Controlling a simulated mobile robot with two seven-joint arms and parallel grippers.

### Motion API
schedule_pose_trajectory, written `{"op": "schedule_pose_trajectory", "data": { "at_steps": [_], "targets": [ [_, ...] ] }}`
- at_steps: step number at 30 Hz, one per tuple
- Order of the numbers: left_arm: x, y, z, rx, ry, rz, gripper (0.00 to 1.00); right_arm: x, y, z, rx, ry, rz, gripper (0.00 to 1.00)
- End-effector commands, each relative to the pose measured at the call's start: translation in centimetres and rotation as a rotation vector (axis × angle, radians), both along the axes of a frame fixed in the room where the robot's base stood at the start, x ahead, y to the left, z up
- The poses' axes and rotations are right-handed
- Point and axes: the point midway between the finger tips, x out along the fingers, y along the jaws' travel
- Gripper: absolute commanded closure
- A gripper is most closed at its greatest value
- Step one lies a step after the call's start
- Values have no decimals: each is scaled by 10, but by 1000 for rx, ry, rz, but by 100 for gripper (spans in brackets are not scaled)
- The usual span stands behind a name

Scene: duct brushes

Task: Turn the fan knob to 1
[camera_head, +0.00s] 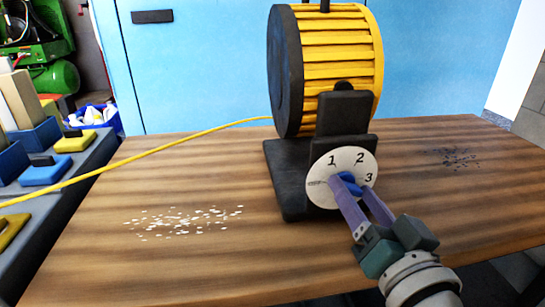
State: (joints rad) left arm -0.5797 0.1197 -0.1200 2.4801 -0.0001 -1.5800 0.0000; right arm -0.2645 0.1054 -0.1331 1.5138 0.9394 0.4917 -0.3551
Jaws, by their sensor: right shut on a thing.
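The fan (328,70) is a yellow slatted drum with a dark face, on a black stand (292,180) on the wooden table. A round white dial (322,172) with the numbers 1, 2 and 3 is on the stand's front. The blue knob (349,181) sits at the dial's centre, partly hidden by my fingers. My right gripper (357,190) reaches in from the lower right, its purple fingers shut on the knob. The knob's pointer direction is hard to tell. My left gripper is not in view.
The wooden table (130,262) has white flecks (185,221) at left and dark specks (455,159) at right. A yellow cord (160,150) runs left from the fan. A grey bench (62,205) with blue and yellow brushes stands at the left edge.

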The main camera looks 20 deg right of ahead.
Motion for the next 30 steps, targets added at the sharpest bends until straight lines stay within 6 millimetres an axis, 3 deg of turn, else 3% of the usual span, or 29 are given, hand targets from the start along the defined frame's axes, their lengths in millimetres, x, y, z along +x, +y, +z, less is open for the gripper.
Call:
{"op": "schedule_pose_trajectory", "data": {
  "at_steps": [15,30],
  "targets": [
    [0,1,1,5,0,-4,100,0,-1,-2,421,-101,0,98],
    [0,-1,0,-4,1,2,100,-1,-2,-2,577,-138,0,98]
  ]
}}
